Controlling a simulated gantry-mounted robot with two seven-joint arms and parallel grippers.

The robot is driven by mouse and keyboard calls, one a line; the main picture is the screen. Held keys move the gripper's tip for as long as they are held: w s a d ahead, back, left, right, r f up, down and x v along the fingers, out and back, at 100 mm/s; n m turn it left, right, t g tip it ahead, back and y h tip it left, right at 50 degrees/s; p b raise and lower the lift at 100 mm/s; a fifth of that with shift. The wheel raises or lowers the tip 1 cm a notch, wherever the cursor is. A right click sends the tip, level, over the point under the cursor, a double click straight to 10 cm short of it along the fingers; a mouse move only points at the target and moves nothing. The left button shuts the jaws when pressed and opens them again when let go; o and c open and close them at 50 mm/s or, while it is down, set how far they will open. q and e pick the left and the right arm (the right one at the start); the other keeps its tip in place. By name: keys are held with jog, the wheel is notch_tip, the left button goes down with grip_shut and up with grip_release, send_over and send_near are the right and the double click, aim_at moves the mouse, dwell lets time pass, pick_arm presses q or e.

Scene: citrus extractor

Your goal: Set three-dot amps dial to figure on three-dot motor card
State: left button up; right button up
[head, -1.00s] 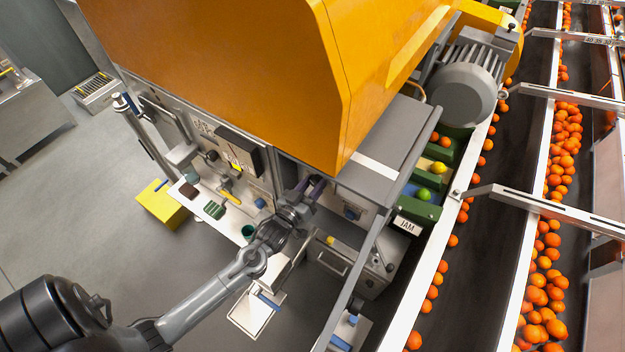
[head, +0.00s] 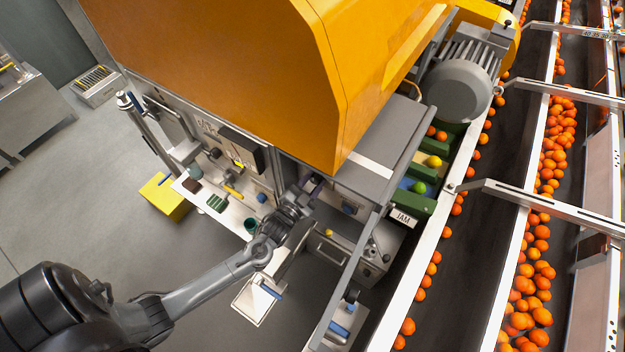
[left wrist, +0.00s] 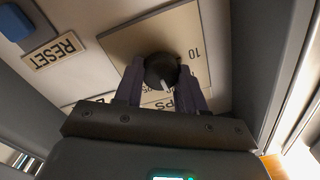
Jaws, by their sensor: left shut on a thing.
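The amps dial (left wrist: 159,68) is a round black knob with a white pointer mark, on a beige scale plate (left wrist: 125,43). The plate shows a "10" at the right and part of a word ending in "PS"; the other figures are mostly hidden by my fingers. The pointer mark faces the lower edge of the left wrist view. My left gripper (left wrist: 161,72) is shut on the dial, one finger on each side. In the head view my left gripper (head: 307,187) reaches the panel under the orange hood. I cannot make out any dots or a motor card. My right gripper is not in view.
A blue button (left wrist: 14,22) and a RESET label (left wrist: 55,49) sit left of the dial. The orange hood (head: 240,70) overhangs the panel. A white shelf (head: 222,205) with small items is at the left. Conveyors with oranges (head: 540,270) run along the right.

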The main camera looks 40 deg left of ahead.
pick_arm(q)
jog(key=shift+m, duration=0.3)
jog(key=o, duration=1.1)
jog(key=shift+c, duration=0.2)
jog(key=shift+s, duration=0.1)
jog(key=shift+s+d, duration=0.1)
jog(key=shift+s, duration=0.15)
jog(key=s+d, duration=0.1)
jog(key=s, duration=0.9)
jog(key=shift+d+b, duration=0.15)
jog(key=shift+b, duration=0.15)
